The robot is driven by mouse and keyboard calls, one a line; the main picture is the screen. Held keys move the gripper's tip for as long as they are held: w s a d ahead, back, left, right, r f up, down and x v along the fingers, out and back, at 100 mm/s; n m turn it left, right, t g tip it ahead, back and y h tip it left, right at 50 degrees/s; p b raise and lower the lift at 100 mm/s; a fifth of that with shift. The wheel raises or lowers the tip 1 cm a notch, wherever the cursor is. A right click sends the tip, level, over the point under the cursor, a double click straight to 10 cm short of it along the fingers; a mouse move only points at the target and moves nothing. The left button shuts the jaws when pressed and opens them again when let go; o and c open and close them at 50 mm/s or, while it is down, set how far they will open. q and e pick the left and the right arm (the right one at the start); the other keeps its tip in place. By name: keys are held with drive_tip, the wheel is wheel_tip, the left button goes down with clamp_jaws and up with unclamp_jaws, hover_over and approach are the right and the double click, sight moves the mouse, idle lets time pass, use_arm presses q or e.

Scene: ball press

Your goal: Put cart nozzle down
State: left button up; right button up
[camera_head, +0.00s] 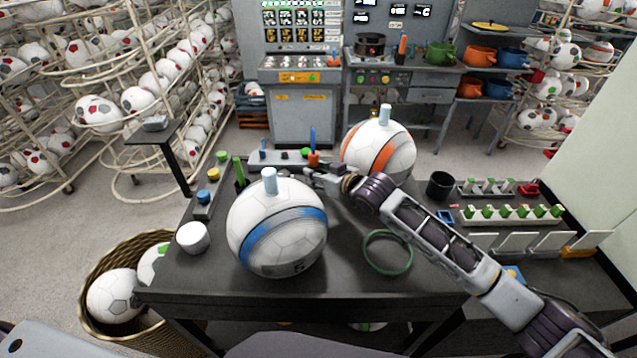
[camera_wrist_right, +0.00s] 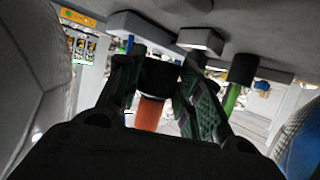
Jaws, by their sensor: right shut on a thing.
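My right gripper (camera_head: 318,176) reaches between the two large balls at the table's far side. In the right wrist view, where the table appears at the top, my right gripper (camera_wrist_right: 160,95) is shut on the nozzle (camera_wrist_right: 150,112), which has an orange part and a black part. The orange nozzle (camera_head: 313,158) shows in the head view just beyond the fingers. It looks upright and close to the tabletop, but I cannot tell whether it touches. A thin blue stick (camera_head: 312,137) rises behind or above it. My left gripper is not in view.
A blue-striped ball (camera_head: 275,235) stands left of the gripper and an orange-striped ball (camera_head: 380,148) right of it. A green nozzle (camera_head: 239,170) with a black base stands nearby. A green ring (camera_head: 388,252) lies on the dark table (camera_head: 340,275). A black cup (camera_head: 439,186) stands right.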

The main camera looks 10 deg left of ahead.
sight(319, 196)
idle(0.3)
drive_tip(key=shift+f, duration=1.9)
drive_tip(key=shift+f, duration=0.55)
drive_tip(key=o, duration=1.1)
drive_tip(key=shift+r, duration=0.6)
drive_tip(key=shift+b+v, duration=0.45)
drive_tip(key=shift+v, duration=5.55)
